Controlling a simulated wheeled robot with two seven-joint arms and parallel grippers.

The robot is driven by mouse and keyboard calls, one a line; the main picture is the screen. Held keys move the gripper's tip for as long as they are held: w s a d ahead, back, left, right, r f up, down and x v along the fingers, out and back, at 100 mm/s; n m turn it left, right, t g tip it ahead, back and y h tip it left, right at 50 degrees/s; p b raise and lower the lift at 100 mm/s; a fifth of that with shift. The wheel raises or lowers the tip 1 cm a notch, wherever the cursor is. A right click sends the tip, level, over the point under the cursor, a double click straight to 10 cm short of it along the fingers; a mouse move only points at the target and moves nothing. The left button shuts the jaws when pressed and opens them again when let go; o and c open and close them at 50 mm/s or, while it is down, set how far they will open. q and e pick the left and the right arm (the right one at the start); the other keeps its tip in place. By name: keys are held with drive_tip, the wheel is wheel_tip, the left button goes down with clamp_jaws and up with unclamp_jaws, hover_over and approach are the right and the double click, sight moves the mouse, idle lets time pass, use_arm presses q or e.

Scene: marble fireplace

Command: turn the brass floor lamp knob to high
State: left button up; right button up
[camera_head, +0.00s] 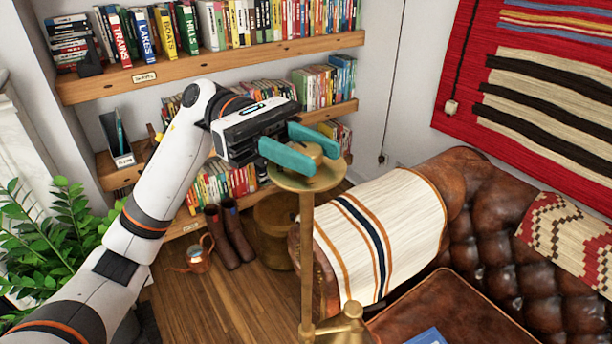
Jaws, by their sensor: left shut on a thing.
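The brass floor lamp (307,235) stands in the middle of the view, with an upright pole and a round brass plate at its top. The brass knob (312,150) sits above that plate and is partly hidden by my fingers. My left gripper (301,150) reaches in from the left with its two teal fingers on either side of the knob, shut on it. The knob's pointer and any setting marks cannot be made out. My right gripper is not in view.
A brown leather sofa (485,245) with a striped blanket (385,225) stands close to the right of the lamp. Wooden bookshelves (210,62) fill the back wall. Boots (232,235), a copper watering can (198,255) and a green plant (50,240) are at the left.

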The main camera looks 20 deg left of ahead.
use_arm(q)
drive_tip(key=m+g+y+b, duration=0.1)
drive_tip(key=g, duration=0.1)
drive_tip(key=m+g+y+b, duration=0.1)
drive_tip(key=m+g, duration=0.1)
drive_tip(key=shift+d+f+g+y, duration=0.1)
drive_tip(key=shift+f+g+y, duration=0.05)
drive_tip(key=shift+g+y, duration=0.2)
drive_tip(key=shift+m+g+y+b, duration=0.8)
drive_tip(key=shift+m+g+y, duration=0.05)
drive_tip(key=shift+m+y, duration=0.15)
drive_tip(key=o, duration=1)
drive_tip(key=shift+c, duration=0.2)
